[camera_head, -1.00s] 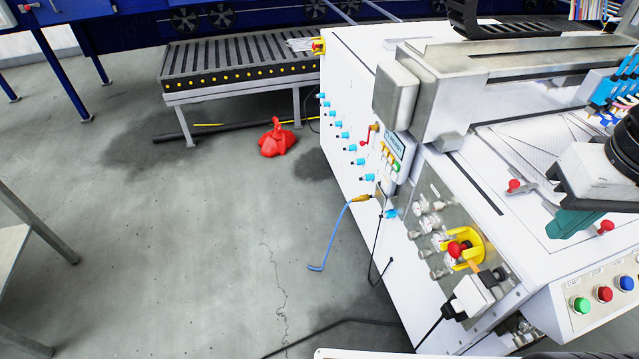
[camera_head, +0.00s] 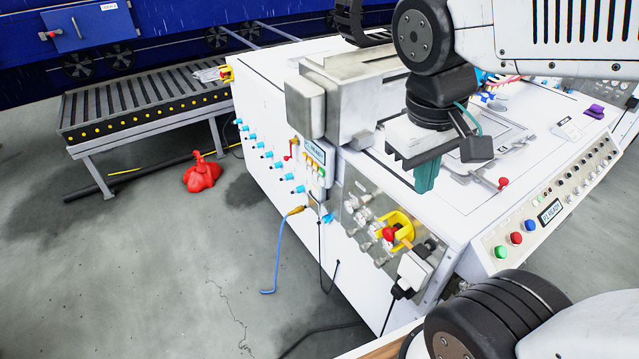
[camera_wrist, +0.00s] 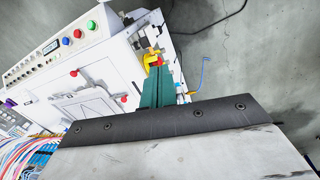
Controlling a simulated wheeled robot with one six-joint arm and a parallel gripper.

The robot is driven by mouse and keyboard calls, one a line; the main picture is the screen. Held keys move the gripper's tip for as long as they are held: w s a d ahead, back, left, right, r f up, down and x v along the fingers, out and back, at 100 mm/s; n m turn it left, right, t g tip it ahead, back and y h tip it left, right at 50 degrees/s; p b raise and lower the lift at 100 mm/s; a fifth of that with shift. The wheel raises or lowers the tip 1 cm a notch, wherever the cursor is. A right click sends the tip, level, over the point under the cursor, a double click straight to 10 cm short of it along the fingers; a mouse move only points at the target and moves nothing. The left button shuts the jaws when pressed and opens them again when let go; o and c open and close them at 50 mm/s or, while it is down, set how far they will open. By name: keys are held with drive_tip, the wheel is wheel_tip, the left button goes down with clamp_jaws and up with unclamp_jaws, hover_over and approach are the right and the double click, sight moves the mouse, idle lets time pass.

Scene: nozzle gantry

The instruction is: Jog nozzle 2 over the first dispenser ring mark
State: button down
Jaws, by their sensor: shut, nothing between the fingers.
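My gripper (camera_head: 425,178) hangs over the near part of the white machine, its green fingers together and empty. The fingers also show in the wrist view (camera_wrist: 157,90), pointing at the machine's yellow-collared switch side. The machine's control panel (camera_head: 575,200) has green (camera_head: 499,252), red (camera_head: 516,238) and blue (camera_head: 530,225) buttons, a small display (camera_head: 550,212) and a row of knobs. Blue nozzle parts (camera_wrist: 38,156) show at the lower left of the wrist view. My arm hides most of the nozzle area in the head view. I cannot pick out nozzle 2 or the ring mark.
A yellow-collared red switch (camera_head: 392,234) and valves stick out of the machine's near end. A grey beam housing (camera_head: 350,90) stands beside my gripper. The left floor is mostly clear.

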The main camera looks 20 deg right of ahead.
sight(322, 182)
drive_tip(key=w+d+f+n+h, duration=0.2)
drive_tip(key=w+h, duration=0.2)
drive_tip(key=w, duration=0.3)
drive_tip(key=w+d+f+n+h, duration=0.2)
drive_tip(key=w+f+h, duration=0.1)
drive_tip(key=w, duration=0.4)
drive_tip(key=w+d+f+n+h, duration=0.2)
drive_tip(key=w+n+h, duration=0.15)
drive_tip(key=w, duration=0.35)
drive_tip(key=w+a+f+n+t+h, duration=0.2)
drive_tip(key=w+a+f+n+t, duration=0.35)
drive_tip(key=w+f, duration=0.55)
drive_tip(key=w+a+f+n+t+y, duration=0.1)
drive_tip(key=w+a+f+n+t, duration=0.1)
drive_tip(key=f, duration=0.4)
drive_tip(key=w+a+f+n+t+y, duration=0.2)
drive_tip(key=a+f+n+t, duration=0.1)
drive_tip(key=a+f, duration=0.2)
drive_tip(key=w+a+f+n+t+y, duration=0.2)
drive_tip(key=a+f+n+t, duration=0.1)
drive_tip(key=f, duration=0.3)
drive_tip(key=shift+w+a+f+n, duration=0.3)
drive_tip(key=shift+a+f, duration=0.1)
drive_tip(key=shift+a, duration=0.45)
drive_tip(key=shift+d, duration=0.1)
drive_tip(key=w+d, duration=0.1)
drive_tip(key=d, duration=0.7)
drive_tip(key=shift+w+d, duration=0.25)
drive_tip(key=shift+w, duration=0.05)
